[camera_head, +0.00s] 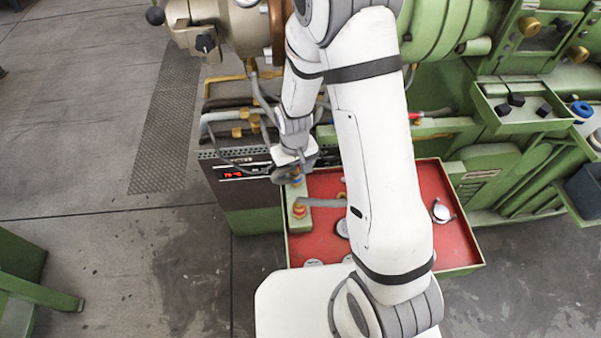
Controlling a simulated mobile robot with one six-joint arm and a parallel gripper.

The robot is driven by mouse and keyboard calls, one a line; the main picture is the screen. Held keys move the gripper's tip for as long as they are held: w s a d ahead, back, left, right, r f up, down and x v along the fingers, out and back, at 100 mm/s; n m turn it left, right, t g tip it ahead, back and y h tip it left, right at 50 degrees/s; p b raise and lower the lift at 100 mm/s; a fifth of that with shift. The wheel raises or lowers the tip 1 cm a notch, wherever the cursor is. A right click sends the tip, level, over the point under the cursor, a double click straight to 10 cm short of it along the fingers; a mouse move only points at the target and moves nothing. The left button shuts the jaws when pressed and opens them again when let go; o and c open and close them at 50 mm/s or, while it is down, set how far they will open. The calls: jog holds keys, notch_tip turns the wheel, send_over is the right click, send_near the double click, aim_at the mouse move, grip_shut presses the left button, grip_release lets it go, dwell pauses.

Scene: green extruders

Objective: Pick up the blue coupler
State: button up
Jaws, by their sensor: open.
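My gripper (293,174) is over the back left corner of the red tray, close to the panel with the lit red display. Its jaws are open. A small fitting with blue and orange parts, which looks like the blue coupler (297,182), shows right at the fingertips. It is partly hidden by the gripper, and I cannot tell whether the fingers touch it. In front of it, an orange and red coupler (299,210) stands on a green block (300,224), with a grey hose (322,203) running right from it.
The red tray (311,247) holds several round metal parts, including a shiny one (441,211) at right. My arm hides its middle. The control box (235,172), hoses and green machine stand behind. A blue ring (581,109) lies at far right. The floor at left (120,215) is mostly clear.

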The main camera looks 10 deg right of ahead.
jog(key=c, duration=1.1)
notch_tip(320, 180, up, 10)
jog(key=shift+r, duration=0.1)
